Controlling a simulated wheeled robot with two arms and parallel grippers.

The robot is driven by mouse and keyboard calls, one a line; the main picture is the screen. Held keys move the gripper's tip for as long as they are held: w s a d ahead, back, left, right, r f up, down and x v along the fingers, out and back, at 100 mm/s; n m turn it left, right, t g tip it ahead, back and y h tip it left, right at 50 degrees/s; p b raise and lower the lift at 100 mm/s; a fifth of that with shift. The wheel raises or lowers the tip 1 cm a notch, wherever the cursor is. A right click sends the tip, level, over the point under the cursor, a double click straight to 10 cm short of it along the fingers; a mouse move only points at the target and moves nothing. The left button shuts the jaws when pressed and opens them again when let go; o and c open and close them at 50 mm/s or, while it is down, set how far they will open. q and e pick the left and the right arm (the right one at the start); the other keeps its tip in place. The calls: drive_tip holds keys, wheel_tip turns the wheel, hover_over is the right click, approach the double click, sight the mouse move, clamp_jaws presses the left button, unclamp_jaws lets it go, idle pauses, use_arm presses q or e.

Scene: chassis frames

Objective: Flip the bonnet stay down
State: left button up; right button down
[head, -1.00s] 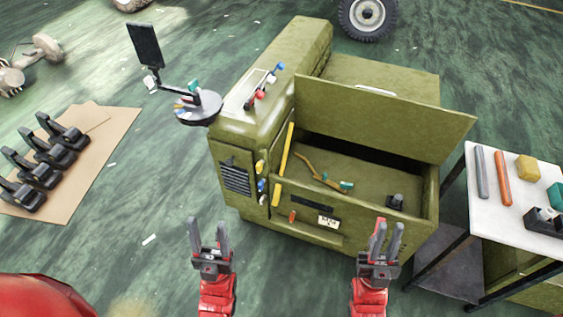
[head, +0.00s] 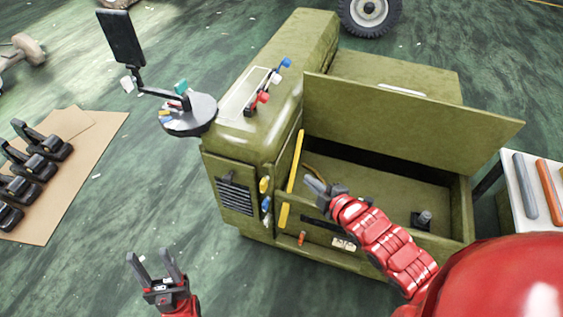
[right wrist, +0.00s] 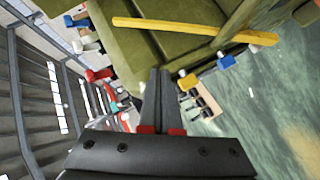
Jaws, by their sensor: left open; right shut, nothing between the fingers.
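The green machine's bonnet (head: 410,120) stands raised over an open bay. A long yellow bar (head: 296,162), which looks like the bonnet stay, stands tilted at the bay's left end by the bonnet's edge. The yellow bar also crosses the top of the right wrist view (right wrist: 185,29). My right gripper (head: 312,185) is shut and empty, over the bay's left front, just right of the bar's lower part. In the right wrist view its closed fingertips (right wrist: 159,72) point toward the bar with a gap visible. My left gripper (head: 150,258) is open and empty over the floor.
The bay's front wall (head: 375,230) lies below my right arm. Coloured knobs (head: 265,186) stick out near the bar. A round tray on an arm (head: 190,115) juts out left. A white-topped table (head: 515,195) stands right. Floor around my left gripper is clear.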

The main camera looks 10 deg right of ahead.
sight(296, 165)
drive_tip(key=b+x, duration=0.1)
drive_tip(key=x, duration=0.2)
drive_tip(key=d+b+x, duration=0.1)
drive_tip(key=x, duration=0.3)
drive_tip(key=f+b+x, duration=0.1)
drive_tip(key=x, duration=0.3)
drive_tip(key=shift+w+d, duration=0.2)
drive_tip(key=shift+w, duration=0.05)
drive_tip(key=shift+w+d+f, duration=0.4)
drive_tip(key=shift+w+f, duration=0.05)
drive_tip(key=shift+w, duration=0.15)
